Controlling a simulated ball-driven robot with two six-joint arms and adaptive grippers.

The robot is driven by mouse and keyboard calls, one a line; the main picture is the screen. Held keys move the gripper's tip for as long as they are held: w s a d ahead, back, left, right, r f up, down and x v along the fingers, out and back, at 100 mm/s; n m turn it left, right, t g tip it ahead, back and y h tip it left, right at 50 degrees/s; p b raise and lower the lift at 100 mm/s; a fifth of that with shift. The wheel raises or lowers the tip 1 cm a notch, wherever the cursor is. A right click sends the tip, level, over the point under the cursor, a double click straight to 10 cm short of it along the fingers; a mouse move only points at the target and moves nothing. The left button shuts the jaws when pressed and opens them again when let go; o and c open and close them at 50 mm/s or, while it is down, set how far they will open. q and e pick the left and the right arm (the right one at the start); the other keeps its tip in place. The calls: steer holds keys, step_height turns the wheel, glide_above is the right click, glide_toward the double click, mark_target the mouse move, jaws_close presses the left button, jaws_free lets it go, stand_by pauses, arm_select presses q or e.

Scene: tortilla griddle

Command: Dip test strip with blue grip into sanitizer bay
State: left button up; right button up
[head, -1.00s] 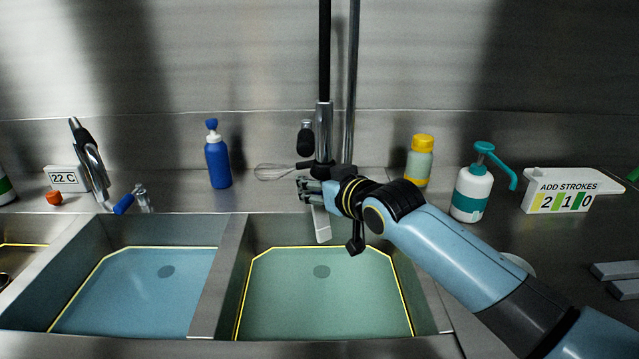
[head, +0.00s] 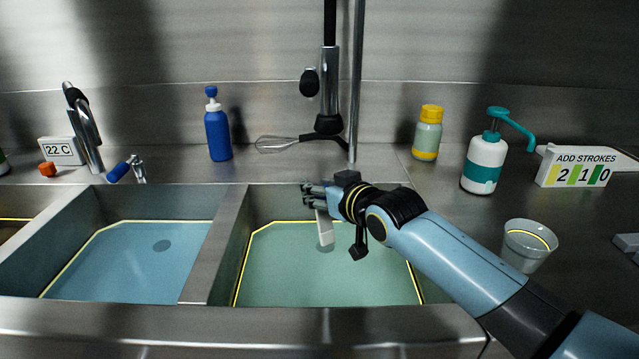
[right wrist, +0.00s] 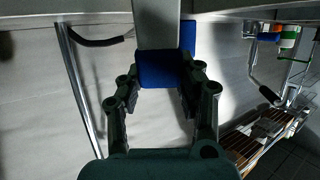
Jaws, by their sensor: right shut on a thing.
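My right gripper (head: 312,194) is over the green-filled bay (head: 290,270) on the right of the sink. It is shut on the test strip's blue grip, which shows between the fingers in the right wrist view (right wrist: 160,68). The white strip (head: 324,230) hangs down, slightly tilted, in front of the green liquid. I cannot tell whether its lower end touches the liquid. The blue grip is hidden in the head view by the fingers. My left gripper is not in view.
A divider (head: 217,240) separates the blue-filled bay (head: 125,275). A pump bottle (head: 484,165), strokes sign (head: 577,168) and clear cup (head: 527,245) are at right.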

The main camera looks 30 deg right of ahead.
mark_target(325, 234)
step_height(325, 234, down, 11)
steer(key=b, duration=0.6)
steer(key=shift+r+b, duration=0.2)
steer(key=shift+b, duration=0.1)
steer(key=shift+r, duration=0.1)
stand_by(2.6)
step_height(325, 234, up, 8)
steer(key=p, duration=0.8)
step_height(325, 234, up, 9)
steer(key=p, duration=0.9)
steer(key=shift+r, duration=0.2)
steer(key=shift+f, duration=0.1)
